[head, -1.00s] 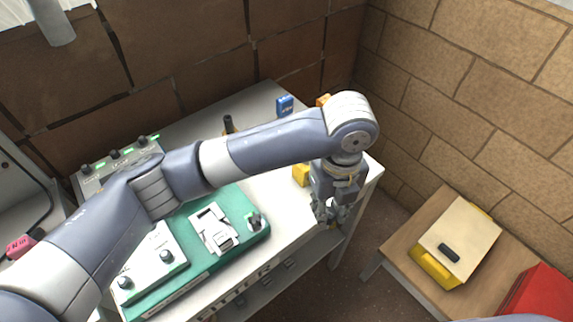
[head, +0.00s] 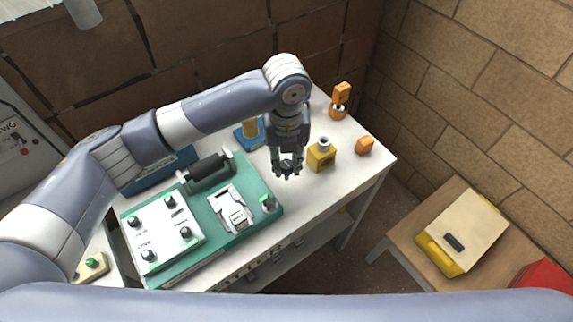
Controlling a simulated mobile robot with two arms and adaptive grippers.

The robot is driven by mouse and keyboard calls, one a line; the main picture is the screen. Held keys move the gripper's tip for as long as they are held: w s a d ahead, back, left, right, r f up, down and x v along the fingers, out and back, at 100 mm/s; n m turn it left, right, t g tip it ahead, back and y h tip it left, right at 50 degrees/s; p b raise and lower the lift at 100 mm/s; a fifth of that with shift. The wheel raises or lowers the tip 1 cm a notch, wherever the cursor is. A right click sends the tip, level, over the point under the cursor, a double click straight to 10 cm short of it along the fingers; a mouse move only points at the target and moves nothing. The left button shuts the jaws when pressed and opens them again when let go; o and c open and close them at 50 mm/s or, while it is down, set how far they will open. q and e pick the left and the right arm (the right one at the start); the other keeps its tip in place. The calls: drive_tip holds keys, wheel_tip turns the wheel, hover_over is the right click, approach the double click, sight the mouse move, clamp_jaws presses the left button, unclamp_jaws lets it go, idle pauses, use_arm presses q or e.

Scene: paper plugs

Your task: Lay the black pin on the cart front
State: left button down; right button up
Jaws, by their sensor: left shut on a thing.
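My left gripper (head: 287,170) points down above the front part of the white cart top (head: 318,200), left of a yellow block. It is shut on a small dark piece, which looks like the black pin (head: 287,166); the fingers hide most of it. I cannot tell how far it is above the surface. The cart front edge runs below and right of the gripper. My right gripper is out of view.
A green board (head: 185,255) with a white knob panel and black roller lies left. A yellow block (head: 322,157) with a grey ring and orange pieces (head: 364,146) stand right. A wooden table (head: 400,235) holds a yellow folder (head: 440,255) with a dark item (head: 453,241) on it.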

sight(287, 164)
use_arm(q)
drive_tip(key=shift+f, duration=0.35)
wheel_tip(287, 164, down, 3)
drive_tip(key=shift+r+p, duration=0.15)
drive_tip(key=shift+p, duration=0.45)
drive_tip(key=shift+f, duration=0.2)
drive_tip(key=c, duration=1.4)
unclamp_jaws()
drive_tip(key=shift+o, duration=0.3)
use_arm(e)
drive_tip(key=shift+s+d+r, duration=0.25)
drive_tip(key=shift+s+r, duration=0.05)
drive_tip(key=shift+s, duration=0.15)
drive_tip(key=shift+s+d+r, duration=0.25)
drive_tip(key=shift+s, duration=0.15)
